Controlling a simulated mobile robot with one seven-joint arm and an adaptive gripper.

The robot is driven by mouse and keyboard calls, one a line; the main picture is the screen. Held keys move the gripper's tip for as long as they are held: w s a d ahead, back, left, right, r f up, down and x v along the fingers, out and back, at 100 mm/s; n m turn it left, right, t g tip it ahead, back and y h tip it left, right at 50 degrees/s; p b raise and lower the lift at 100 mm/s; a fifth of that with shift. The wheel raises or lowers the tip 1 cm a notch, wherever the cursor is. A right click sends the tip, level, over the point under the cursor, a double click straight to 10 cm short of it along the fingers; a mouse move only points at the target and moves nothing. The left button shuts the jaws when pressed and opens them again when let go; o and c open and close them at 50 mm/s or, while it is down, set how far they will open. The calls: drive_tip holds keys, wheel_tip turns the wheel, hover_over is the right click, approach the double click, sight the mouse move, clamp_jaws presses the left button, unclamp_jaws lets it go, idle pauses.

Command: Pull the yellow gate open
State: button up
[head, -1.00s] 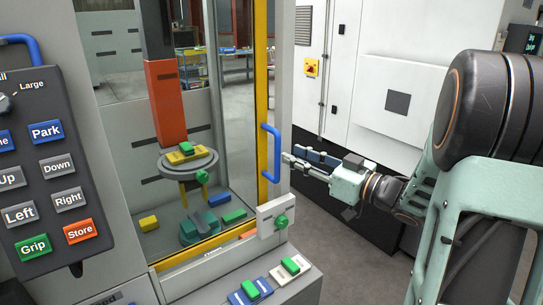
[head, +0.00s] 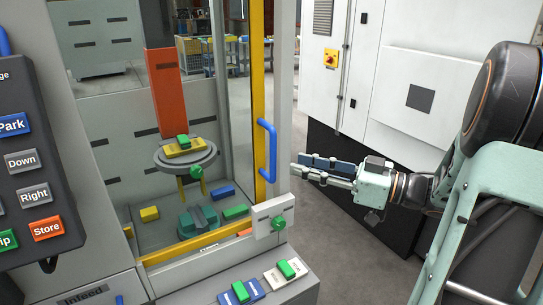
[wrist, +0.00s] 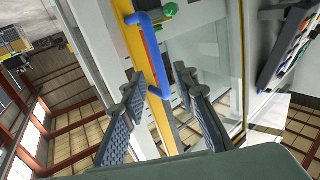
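The yellow gate (head: 259,92) is a tall yellow-edged frame on the front of the glazed cabinet and looks shut. Its blue bar handle (head: 268,150) stands upright on the yellow edge. A white plate with a green knob (head: 279,223) sits below the handle. My gripper (head: 297,172) is just right of the handle with a small gap in the head view, and empty. In the wrist view my gripper (wrist: 162,85) is open, with its two fingers apart and the blue handle (wrist: 156,62) in the space ahead between them. I cannot tell whether anything touches.
A button panel (head: 30,165) stands at the left. Inside the cabinet are a red-orange column (head: 167,92), a round grey platform (head: 187,158) and several coloured blocks. A ledge with green switches (head: 241,291) juts out below. A white cabinet (head: 425,70) stands behind my arm; grey floor shows between.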

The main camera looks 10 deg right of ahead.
sight(275, 159)
drive_tip(key=p+x, duration=0.1)
drive_tip(key=x, duration=0.7)
drive_tip(key=shift+w+a, duration=0.2)
drive_tip(key=shift+a, duration=0.05)
clamp_jaws()
